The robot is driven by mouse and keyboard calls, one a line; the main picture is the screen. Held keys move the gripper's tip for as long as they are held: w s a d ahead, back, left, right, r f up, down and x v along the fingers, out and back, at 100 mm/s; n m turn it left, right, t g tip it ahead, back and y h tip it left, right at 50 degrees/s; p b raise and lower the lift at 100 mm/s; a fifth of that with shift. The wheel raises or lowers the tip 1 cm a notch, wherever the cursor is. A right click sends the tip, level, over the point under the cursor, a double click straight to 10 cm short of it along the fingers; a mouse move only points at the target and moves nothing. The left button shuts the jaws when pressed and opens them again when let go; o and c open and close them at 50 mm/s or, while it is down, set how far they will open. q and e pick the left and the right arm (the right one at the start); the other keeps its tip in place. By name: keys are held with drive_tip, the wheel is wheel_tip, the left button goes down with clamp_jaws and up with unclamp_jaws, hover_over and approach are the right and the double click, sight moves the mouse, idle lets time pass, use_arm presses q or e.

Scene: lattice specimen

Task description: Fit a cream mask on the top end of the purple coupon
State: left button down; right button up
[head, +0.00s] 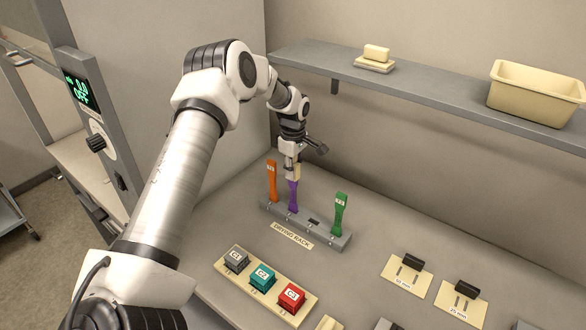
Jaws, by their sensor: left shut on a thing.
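The purple coupon (293,198) stands upright in the drying rack (318,233), between an orange coupon (272,182) and a green coupon (339,214). My left gripper (292,166) is directly above the purple coupon, pointing down. It is shut on a small cream mask (297,171), which is at the coupon's top end. The fingers partly hide the mask and the top end, so I cannot tell how far the mask is over it. My right gripper is not in view.
A cream holder (228,268) with grey, teal and red blocks lies in front of the rack. Two cream plates (398,280) with black pieces lie at right. A grey shelf (430,88) above carries a cream bin (536,92) and a small cream stack (376,57).

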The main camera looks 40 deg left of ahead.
use_arm(q)
drive_tip(key=shift+f, duration=0.1)
idle(0.3)
drive_tip(key=shift+f, duration=0.75)
drive_tip(key=shift+f+b, duration=0.35)
drive_tip(key=shift+f, duration=0.05)
drive_tip(key=shift+f, duration=0.15)
drive_tip(key=shift+c, duration=2.4)
unclamp_jaws()
